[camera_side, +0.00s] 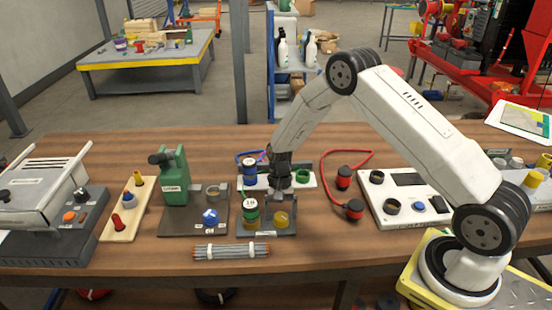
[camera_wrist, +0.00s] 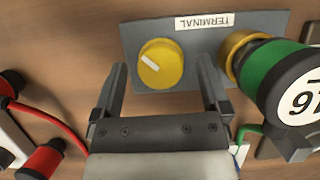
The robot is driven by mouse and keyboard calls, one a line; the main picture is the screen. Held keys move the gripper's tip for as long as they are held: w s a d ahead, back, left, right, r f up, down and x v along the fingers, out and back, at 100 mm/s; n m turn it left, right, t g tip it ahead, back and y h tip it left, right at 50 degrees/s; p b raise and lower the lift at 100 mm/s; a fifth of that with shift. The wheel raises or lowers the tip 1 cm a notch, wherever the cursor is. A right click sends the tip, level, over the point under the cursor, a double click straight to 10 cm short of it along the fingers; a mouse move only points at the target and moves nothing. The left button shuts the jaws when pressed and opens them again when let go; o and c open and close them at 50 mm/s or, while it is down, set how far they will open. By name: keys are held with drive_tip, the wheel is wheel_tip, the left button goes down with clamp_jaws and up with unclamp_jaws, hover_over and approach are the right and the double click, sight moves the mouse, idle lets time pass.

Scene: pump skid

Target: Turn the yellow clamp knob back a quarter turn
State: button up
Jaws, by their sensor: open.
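The yellow clamp knob (camera_wrist: 161,64) is round with a white pointer mark, slanting from upper left to lower right in the wrist view. It sits on a grey plate (camera_wrist: 196,38) labelled TERMINAL. In the side view the knob (camera_side: 281,220) is at the right of that plate. My gripper (camera_side: 281,192) points down just above and behind the knob. In the wrist view its two open fingers stand apart, one on each side of the knob's lower part, with nothing between them gripped. Contact with the knob cannot be told.
A green cylinder marked 16 (camera_wrist: 275,82) stands in a yellow ring close to the knob. Red-capped connectors (camera_side: 354,209) with a red cable lie to the right. A bundle of grey rods (camera_side: 231,252) lies in front. A green clamp stand (camera_side: 174,175) is at left.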

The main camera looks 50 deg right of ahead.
drive_tip(key=v, duration=0.7)
drive_tip(key=shift+r, duration=0.2)
drive_tip(key=shift+d+r, duration=0.1)
drive_tip(key=s+a+r+n+t+h, duration=0.1)
drive_tip(key=s+a+r+n+t, duration=0.1)
drive_tip(key=s, duration=0.6)
drive_tip(key=s+a+r+n+t+h, duration=0.2)
drive_tip(key=s+r+n, duration=0.4)
drive_tip(key=s+r, duration=0.3)
drive_tip(key=shift+s+a+n+t, duration=0.15)
drive_tip(key=shift+a+n+t, duration=0.25)
drive_tip(key=shift+a+t, duration=0.45)
